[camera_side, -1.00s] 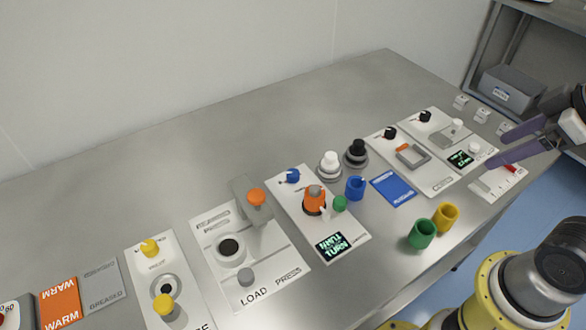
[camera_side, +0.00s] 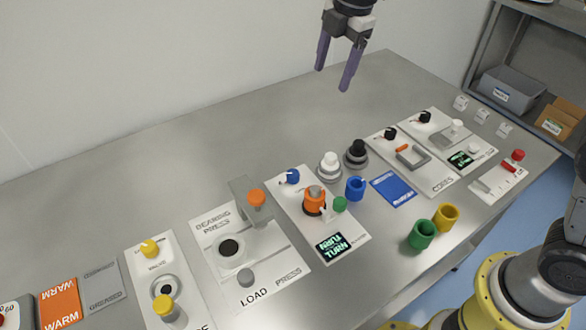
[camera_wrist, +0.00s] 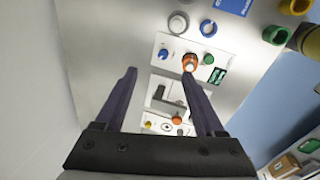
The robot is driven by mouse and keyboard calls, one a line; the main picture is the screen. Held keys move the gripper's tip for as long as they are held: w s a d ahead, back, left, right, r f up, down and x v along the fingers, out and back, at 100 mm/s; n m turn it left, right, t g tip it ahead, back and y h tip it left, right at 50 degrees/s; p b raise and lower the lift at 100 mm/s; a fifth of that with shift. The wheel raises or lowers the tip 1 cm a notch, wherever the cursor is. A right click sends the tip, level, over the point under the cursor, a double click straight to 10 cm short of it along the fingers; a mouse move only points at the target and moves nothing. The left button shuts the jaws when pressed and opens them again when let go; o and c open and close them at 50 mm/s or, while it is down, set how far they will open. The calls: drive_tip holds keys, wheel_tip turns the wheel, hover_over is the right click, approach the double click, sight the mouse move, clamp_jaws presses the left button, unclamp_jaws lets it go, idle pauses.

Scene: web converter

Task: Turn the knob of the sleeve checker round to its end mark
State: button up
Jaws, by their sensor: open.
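The sleeve checker, a white panel (camera_side: 343,222), lies mid-bench in the side view. It carries a small blue knob (camera_side: 290,176) at its far end, an orange sleeve-like piece (camera_side: 314,203), a green button (camera_side: 340,204) and a dark screen (camera_side: 330,247) reading TURN. The wrist view also shows the blue knob (camera_wrist: 163,54), orange piece (camera_wrist: 190,63) and screen (camera_wrist: 219,76). The knob's end mark is too small to make out. My gripper (camera_side: 332,79) is open and empty, high above the bench toward the back; its fingers (camera_wrist: 160,73) frame the panels from above.
A bearing press (camera_side: 240,200) with a raised head stands left of the checker. White (camera_side: 330,164) and black (camera_side: 356,152) round pieces, a blue cup (camera_side: 355,187), and green (camera_side: 422,234) and yellow (camera_side: 446,217) cups lie to its right. The back of the bench is clear.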

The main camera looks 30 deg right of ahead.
drive_tip(key=w+a+f+g, duration=0.1)
drive_tip(key=w+a+f, duration=0.3)
drive_tip(key=f, duration=0.3)
drive_tip(key=n+g, duration=0.1)
hover_over(293, 173)
wheel_tip(293, 173, down, 7)
drive_tip(key=shift+h, duration=0.3)
wheel_tip(293, 173, down, 13)
drive_tip(key=shift+r, duration=0.1)
drive_tip(key=shift+c, duration=0.3)
clamp_jaws()
